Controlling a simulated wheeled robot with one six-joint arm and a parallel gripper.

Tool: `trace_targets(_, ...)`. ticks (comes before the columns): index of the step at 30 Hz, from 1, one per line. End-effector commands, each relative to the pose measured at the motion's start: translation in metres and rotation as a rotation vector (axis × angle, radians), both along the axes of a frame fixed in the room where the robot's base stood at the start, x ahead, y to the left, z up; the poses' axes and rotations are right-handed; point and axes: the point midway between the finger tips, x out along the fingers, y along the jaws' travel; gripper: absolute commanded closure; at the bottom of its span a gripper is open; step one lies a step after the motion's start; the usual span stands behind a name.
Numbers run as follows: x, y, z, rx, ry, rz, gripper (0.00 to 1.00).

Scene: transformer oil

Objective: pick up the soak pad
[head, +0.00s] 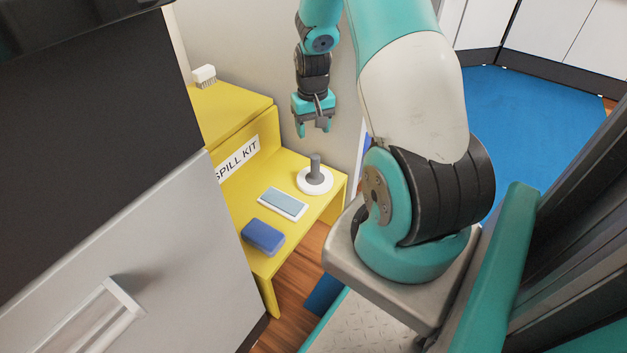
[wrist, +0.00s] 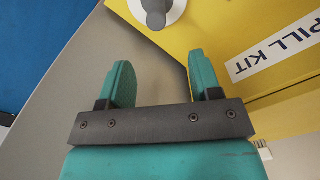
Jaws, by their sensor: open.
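Two pad-like things lie on the low front shelf of the yellow spill kit stand (head: 290,242) in the head view. One is a thick dark blue block (head: 263,237) near the front edge. The other is a flat grey-blue pad with a white border (head: 283,203), just behind it. I cannot tell for sure which is the soak pad. My gripper (head: 314,128) points down, open and empty, above a grey post on a round white base (head: 315,177). In the wrist view the open jaws (wrist: 160,60) hold nothing, and neither pad shows.
A white brush (head: 204,75) sits on the stand's upper level. A "SPILL KIT" label (head: 238,159) is on its upright face. A grey cabinet with a handle (head: 110,295) stands close on the left. A wall is behind the stand. Blue floor (head: 525,115) lies at right.

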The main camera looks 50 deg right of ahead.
Motion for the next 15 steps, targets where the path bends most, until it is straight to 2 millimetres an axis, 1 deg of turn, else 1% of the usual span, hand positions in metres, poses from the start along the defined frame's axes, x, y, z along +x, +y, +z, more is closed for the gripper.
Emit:
trace_targets(1,0.000,0.000,-0.019,0.002,0.003,0.000,0.42)
trace_targets(3,0.000,0.000,-0.034,0.001,0.002,0.000,0.42)
trace_targets(6,-0.001,0.000,-0.052,0.001,0.002,-0.001,0.42)
trace_targets(9,-0.001,-0.001,-0.064,0.000,0.000,-0.002,0.42)
trace_targets(15,-0.002,-0.002,-0.072,0.000,0.000,-0.004,0.42)
